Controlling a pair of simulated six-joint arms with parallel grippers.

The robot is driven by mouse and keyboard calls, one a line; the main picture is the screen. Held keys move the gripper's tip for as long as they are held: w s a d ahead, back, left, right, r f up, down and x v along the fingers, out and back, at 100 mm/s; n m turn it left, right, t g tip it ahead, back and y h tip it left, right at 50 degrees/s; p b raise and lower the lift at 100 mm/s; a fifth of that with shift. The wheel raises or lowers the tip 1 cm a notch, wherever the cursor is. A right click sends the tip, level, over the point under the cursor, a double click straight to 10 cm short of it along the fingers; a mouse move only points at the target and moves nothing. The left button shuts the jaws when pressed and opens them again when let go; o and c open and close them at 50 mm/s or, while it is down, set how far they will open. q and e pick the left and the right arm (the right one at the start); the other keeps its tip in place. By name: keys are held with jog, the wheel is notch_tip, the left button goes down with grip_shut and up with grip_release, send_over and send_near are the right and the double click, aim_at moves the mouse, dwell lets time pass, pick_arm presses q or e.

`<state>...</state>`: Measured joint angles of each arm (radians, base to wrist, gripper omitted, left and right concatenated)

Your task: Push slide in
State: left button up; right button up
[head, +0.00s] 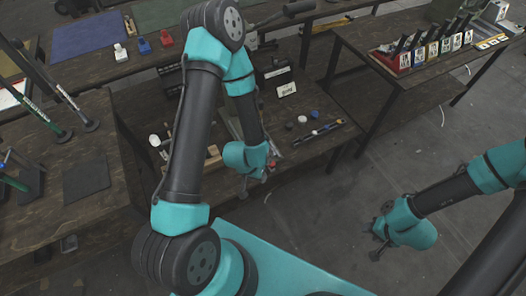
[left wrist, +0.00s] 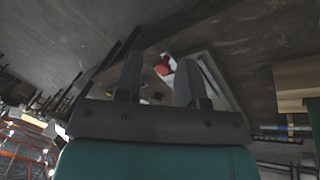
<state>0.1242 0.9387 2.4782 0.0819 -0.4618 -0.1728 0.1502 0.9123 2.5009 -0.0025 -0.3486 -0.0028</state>
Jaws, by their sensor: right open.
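My left gripper (head: 268,180) hangs at the front edge of the middle bench in the head view, pointing down and partly hidden by its own wrist. In the left wrist view its two fingers (left wrist: 157,80) stand apart with nothing held between them. Beyond the fingertips lies a pale-edged, tray-like frame (left wrist: 217,82) with a red and white piece (left wrist: 167,67) at its near side. I cannot tell for certain which part is the slide, and contact is not visible. My right gripper (head: 377,240) is open and empty over the floor at the right.
A black box with a white label (head: 286,89) stands on the middle bench, with small caps (head: 302,119) and a rod (head: 318,132) near it. A right table holds a row of colored, numbered stands (head: 433,50). The floor (head: 335,215) between the arms is clear.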

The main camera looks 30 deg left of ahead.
pick_arm(q)
jog(key=w+m+t+y, duration=0.1)
jog(key=w, duration=0.1)
jog(key=w+m+t+y, duration=0.1)
jog(key=w+m, duration=0.1)
jog(key=w+m+t+y, duration=0.1)
jog(key=w+t, duration=0.1)
jog(key=shift+w+a+f+m+y, duration=0.2)
jog(key=shift+w+f+m+y, duration=0.1)
jog(key=shift+m+y, duration=0.1)
grip_shut()
jog(key=shift+w+a+r+m+t+y, duration=0.15)
jog(key=shift+w+m+t+y, duration=0.2)
jog(key=shift+m, duration=0.1)
jog(key=shift+w+a+r+m+t+y, duration=0.15)
jog(key=shift+w+m+t+y, duration=0.1)
jog(key=shift+m+y, duration=0.15)
jog(key=shift+f, duration=0.15)
jog(key=x, duration=0.3)
jog(key=a+x, duration=0.1)
jog(key=x, duration=0.3)
jog(key=w+a+r+x, duration=0.1)
jog(key=x, duration=0.3)
jog(key=shift+w+a, duration=0.1)
jog(key=shift+a, duration=0.05)
jog(key=shift+w+a, duration=0.25)
jog(key=shift+a, duration=0.05)
jog(key=shift+w+a, duration=0.1)
jog(key=shift+a, duration=0.05)
